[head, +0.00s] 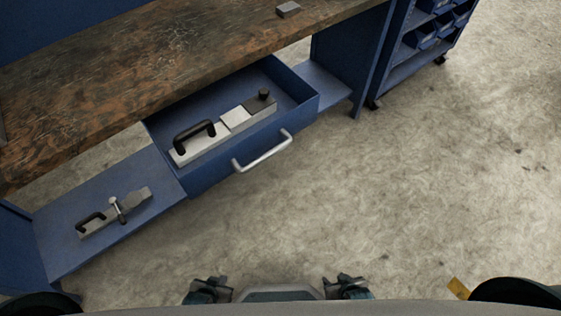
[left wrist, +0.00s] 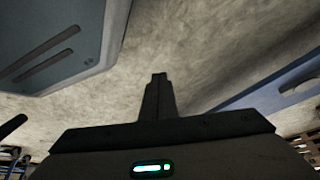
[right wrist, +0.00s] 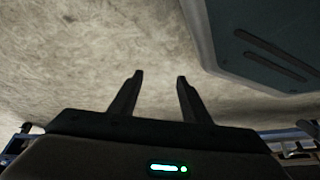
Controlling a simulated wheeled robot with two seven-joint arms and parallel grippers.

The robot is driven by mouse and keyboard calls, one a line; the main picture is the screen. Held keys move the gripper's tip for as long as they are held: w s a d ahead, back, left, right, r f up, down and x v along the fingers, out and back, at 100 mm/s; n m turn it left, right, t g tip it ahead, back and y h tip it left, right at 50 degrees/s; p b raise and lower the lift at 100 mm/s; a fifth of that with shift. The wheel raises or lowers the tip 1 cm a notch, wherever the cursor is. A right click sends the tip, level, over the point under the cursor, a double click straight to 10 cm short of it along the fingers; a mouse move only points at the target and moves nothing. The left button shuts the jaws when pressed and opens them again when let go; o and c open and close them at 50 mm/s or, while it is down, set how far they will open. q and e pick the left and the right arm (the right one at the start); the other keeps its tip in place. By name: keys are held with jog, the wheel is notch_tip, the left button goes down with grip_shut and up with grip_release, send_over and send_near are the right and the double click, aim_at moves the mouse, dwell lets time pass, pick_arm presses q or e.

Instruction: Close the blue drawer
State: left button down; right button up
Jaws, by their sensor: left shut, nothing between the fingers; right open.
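The blue drawer (head: 222,175) is pulled out from under the workbench in the head view. Its inside is open to view, and a silver bar handle (head: 262,155) is on its front. In it lie a metal block with a black handle (head: 195,130) and a grey block with a black knob (head: 262,101). My left gripper (left wrist: 159,76) is shut and empty in the left wrist view. My right gripper (right wrist: 159,76) is open and empty in the right wrist view, above bare floor. Neither gripper touches the drawer in any view.
The workbench (head: 110,75) has a worn brown top with a small grey block (head: 288,9) on it. A blue lower shelf (head: 70,210) holds a clamp-like tool (head: 115,208). A wheeled blue rack (head: 410,60) stands at the right. The floor (head: 380,200) before the drawer is clear.

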pick_arm(q)
jog(key=w+d+r+m+t+h+b, duration=0.1)
jog(key=w+d+r+m+t+h, duration=0.2)
jog(key=w+r+m, duration=0.4)
jog(key=w+d+r+m+t+h+b, duration=0.1)
jog(key=w+d+r+m+t+b, duration=0.25)
jog(key=w+r, duration=0.5)
jog(key=s+d+r+m+t+h, duration=0.1)
jog(key=d+r+m+h, duration=0.2)
jog(key=r, duration=0.9)
jog(key=s+d+r+m+t+h, duration=0.1)
jog(key=s+d+r+m+h, duration=0.1)
jog(key=d+r+m, duration=0.6)
notch_tip(320, 180, up, 5)
jog(key=m+h, duration=0.1)
jog(key=m, duration=0.3)
jog(key=shift+d+r+t+h+b, duration=0.15)
jog(key=shift+d+t+h+b, duration=0.05)
jog(key=shift+t+h+b, duration=0.2)
pick_arm(e)
jog(key=r, duration=0.1)
jog(key=d+r+g, duration=0.1)
jog(key=r, duration=0.1)
jog(key=d+r+g, duration=0.1)
jog(key=shift+s+r+h, duration=0.2)
jog(key=shift+r+h, duration=0.05)
jog(key=shift+h, duration=0.05)
